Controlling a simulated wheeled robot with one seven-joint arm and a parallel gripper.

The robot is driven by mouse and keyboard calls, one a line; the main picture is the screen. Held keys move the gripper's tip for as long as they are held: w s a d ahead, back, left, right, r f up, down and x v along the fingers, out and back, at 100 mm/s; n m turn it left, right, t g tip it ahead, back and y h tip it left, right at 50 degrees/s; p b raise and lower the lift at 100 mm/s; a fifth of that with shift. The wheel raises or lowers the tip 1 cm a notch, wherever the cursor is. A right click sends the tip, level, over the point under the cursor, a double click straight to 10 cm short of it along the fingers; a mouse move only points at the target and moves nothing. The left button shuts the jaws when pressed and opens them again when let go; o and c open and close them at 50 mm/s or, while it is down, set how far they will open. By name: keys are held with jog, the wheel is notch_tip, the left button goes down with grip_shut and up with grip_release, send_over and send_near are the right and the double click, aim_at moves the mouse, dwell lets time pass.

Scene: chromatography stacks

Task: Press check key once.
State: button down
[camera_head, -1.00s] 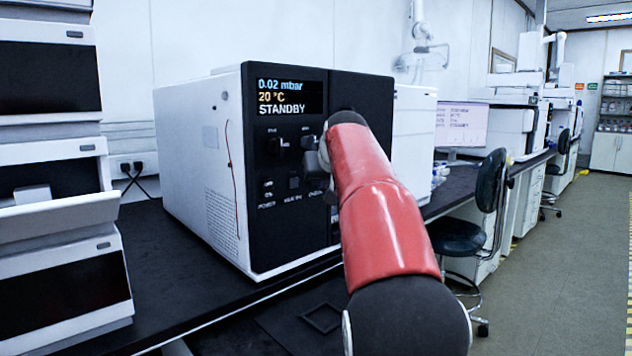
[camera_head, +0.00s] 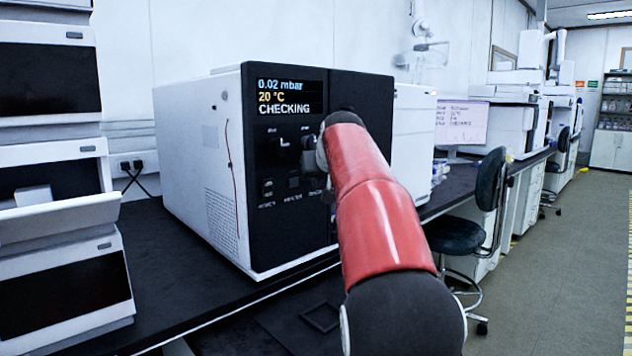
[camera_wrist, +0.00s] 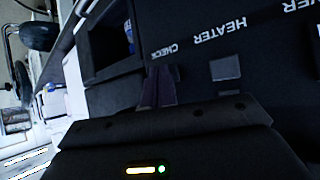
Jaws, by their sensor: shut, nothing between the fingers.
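The white instrument (camera_head: 205,165) has a black front panel (camera_head: 285,225). Its display (camera_head: 290,97) reads 0.02 mbar, 20 °C and CHECKING. A row of keys and labels sits low on the panel, with the heater key (camera_head: 294,183) in the middle. In the wrist view the panel is upside down; the CHECK label (camera_wrist: 165,51) and the grey heater key (camera_wrist: 225,67) show. My gripper (camera_wrist: 158,76) is shut and empty, its fingertips right at the CHECK label. The check key is hidden behind the fingers; I cannot tell whether they touch it. In the head view my arm covers that spot.
The instrument stands on a dark bench (camera_head: 165,285). Stacked white units (camera_head: 60,200) stand at the left. A monitor (camera_head: 462,123) and a black swivel chair (camera_head: 470,220) are to the right. The aisle floor (camera_head: 560,270) is clear.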

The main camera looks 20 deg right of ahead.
jog(key=shift+s, duration=0.15)
jog(key=shift+s+d+b, duration=0.25)
jog(key=shift+s+b, duration=0.1)
jog(key=shift+s, duration=0.2)
jog(key=s, duration=0.1)
jog(key=s+d+b, duration=0.1)
jog(key=s, duration=0.1)
jog(key=s+b, duration=0.1)
jog(key=shift+s+d, duration=0.35)
jog(key=shift+s, duration=0.05)
dwell(0.7)
